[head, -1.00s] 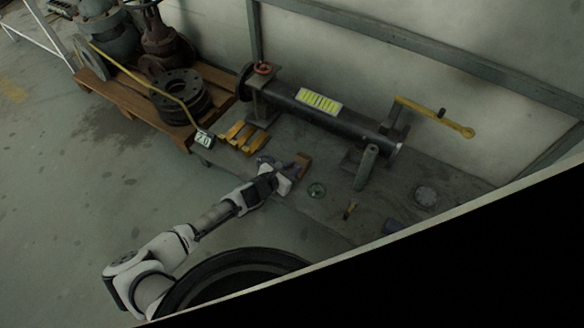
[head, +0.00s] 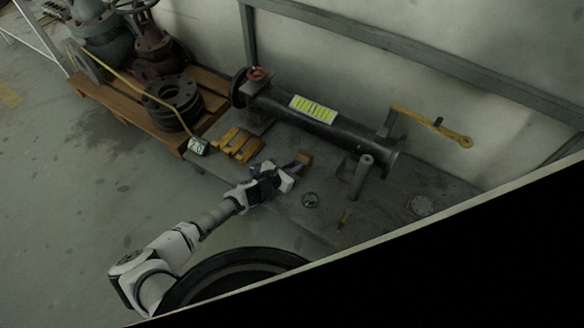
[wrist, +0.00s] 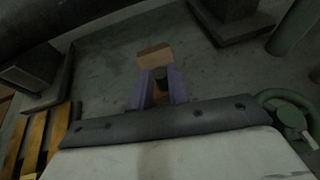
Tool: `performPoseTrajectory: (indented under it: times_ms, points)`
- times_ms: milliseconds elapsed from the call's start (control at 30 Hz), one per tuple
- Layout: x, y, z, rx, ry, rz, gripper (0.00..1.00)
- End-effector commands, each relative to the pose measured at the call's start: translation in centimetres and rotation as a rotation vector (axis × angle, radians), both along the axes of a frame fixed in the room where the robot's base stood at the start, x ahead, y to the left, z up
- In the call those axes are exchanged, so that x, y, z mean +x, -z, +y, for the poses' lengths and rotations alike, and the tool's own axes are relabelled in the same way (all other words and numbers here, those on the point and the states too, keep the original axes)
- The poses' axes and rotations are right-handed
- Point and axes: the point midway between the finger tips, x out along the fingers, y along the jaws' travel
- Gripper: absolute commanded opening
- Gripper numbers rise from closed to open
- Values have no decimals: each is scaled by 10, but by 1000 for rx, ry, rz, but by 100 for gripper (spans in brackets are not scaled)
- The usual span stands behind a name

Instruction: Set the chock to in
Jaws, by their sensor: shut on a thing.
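The chock is a brown wooden block (head: 305,160) just in front of the black pipe (head: 340,128), low over or on the grey plate. I cannot tell if it touches the pipe. My gripper (head: 293,168) is shut on the block. In the wrist view the tan block (wrist: 155,55) shows between and beyond the purple fingers (wrist: 160,88), with its far face turned up. The lower part of the block is hidden by the fingers and the gripper body.
Yellow wooden pieces (head: 240,145) lie left of my gripper. A pallet (head: 170,140) with flanges is at the left. A yellow lever (head: 432,124) is at the pipe's right end.

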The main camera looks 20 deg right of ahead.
Motion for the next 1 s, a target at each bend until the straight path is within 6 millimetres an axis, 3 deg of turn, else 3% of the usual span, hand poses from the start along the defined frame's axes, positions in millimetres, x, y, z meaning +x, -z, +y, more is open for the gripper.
performPoseTrajectory:
  times_ms: [167, 200, 333, 733, 1000]
  points:
    - [3, -2, -1, -2, -8, -3, 0]
    - [4, -2, -1, -2, -8, -3, 22]
    - [3, -1, 0, -1, -6, -2, 39]
    - [0, -4, 6, 0, -6, -2, 40]
    - [-21, -25, 45, 0, -8, -2, 40]
